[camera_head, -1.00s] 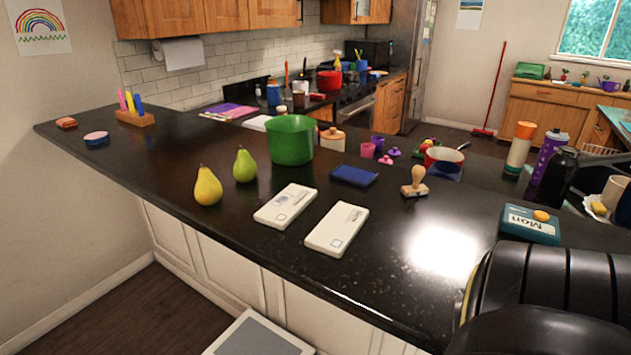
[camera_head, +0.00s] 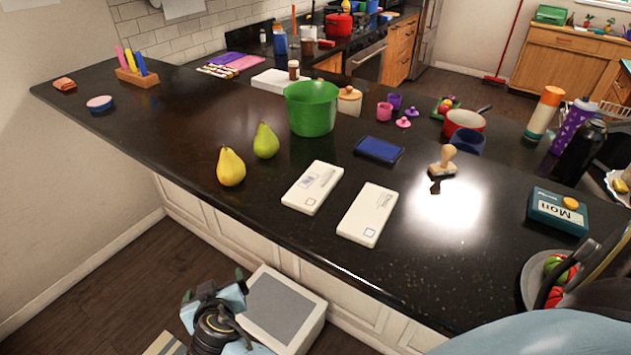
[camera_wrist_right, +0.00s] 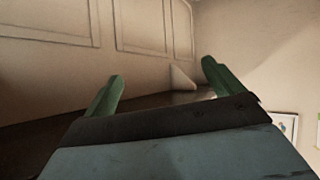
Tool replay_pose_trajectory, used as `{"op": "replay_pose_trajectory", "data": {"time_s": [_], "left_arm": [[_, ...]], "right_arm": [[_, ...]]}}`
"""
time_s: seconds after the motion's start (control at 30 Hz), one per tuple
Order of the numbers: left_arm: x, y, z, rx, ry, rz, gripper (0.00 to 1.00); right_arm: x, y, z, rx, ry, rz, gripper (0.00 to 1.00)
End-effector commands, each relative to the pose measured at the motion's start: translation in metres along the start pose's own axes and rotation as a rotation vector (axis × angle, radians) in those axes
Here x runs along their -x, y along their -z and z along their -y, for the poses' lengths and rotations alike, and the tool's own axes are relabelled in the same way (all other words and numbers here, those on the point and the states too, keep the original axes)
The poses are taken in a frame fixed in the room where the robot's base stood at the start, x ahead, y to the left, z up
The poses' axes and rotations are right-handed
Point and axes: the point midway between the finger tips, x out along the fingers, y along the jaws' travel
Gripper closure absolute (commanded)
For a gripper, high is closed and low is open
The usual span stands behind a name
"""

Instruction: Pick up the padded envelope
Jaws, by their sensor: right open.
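Two thick, pale envelope-like packets lie flat on the black counter near its front edge. The left packet (camera_head: 313,187) has a printed label and a small square. The right packet (camera_head: 367,214) has a few lines of print and a small square. I cannot tell which is the padded one. My left gripper (camera_head: 214,285) is low in front of the counter, below the packets and apart from them; its fingers look spread and empty. My right gripper (camera_wrist_right: 163,70) is open and empty in the right wrist view, facing pale panels and a wall. No packet shows there.
Two pears (camera_head: 231,167), a green pot (camera_head: 312,108), a blue pad (camera_head: 379,150), a wooden stamp (camera_head: 443,162) and a teal day box (camera_head: 558,211) surround the packets. A grey-topped box (camera_head: 283,308) stands on the floor.

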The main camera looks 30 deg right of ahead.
Motion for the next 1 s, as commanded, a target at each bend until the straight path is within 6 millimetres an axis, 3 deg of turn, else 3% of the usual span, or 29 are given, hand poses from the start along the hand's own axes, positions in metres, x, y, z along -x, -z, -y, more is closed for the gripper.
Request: {"op": "replay_pose_trajectory", "data": {"time_s": [0.03, 0.1, 0.13, 0.33, 0.43, 0.57, 0.67, 1.0], "left_arm": [[0.012, 0.004, 0.001, -0.001, 0.001, -0.006, 0.64], [0.021, 0.011, 0.003, -0.001, 0.003, -0.014, 0.64], [0.024, 0.013, 0.003, -0.001, 0.004, -0.018, 0.64], [0.036, 0.022, 0.007, -0.002, 0.008, -0.031, 0.64], [0.04, 0.022, 0.007, -0.002, 0.008, -0.03, 0.64], [0.042, 0.02, 0.007, -0.002, 0.008, -0.027, 0.64], [0.039, 0.017, 0.006, -0.002, 0.007, -0.023, 0.64], [0.025, 0.012, 0.006, -0.001, 0.007, -0.017, 0.64]], "right_arm": [[0.024, 0.067, -0.003, -0.088, -0.043, -0.098, 0.07], [0.054, 0.127, -0.027, -0.21, -0.159, -0.183, 0.07], [0.06, 0.133, -0.042, -0.24, -0.223, -0.181, 0.07], [0.102, 0.149, -0.116, -0.408, -0.563, -0.139, 0.07], [0.121, 0.151, -0.139, -0.479, -0.681, -0.125, 0.07], [0.134, 0.15, -0.154, -0.53, -0.765, -0.112, 0.07], [0.13, 0.147, -0.165, -0.541, -0.787, -0.11, 0.07], [0.086, 0.14, -0.206, -0.539, -0.784, -0.111, 0.07]]}}
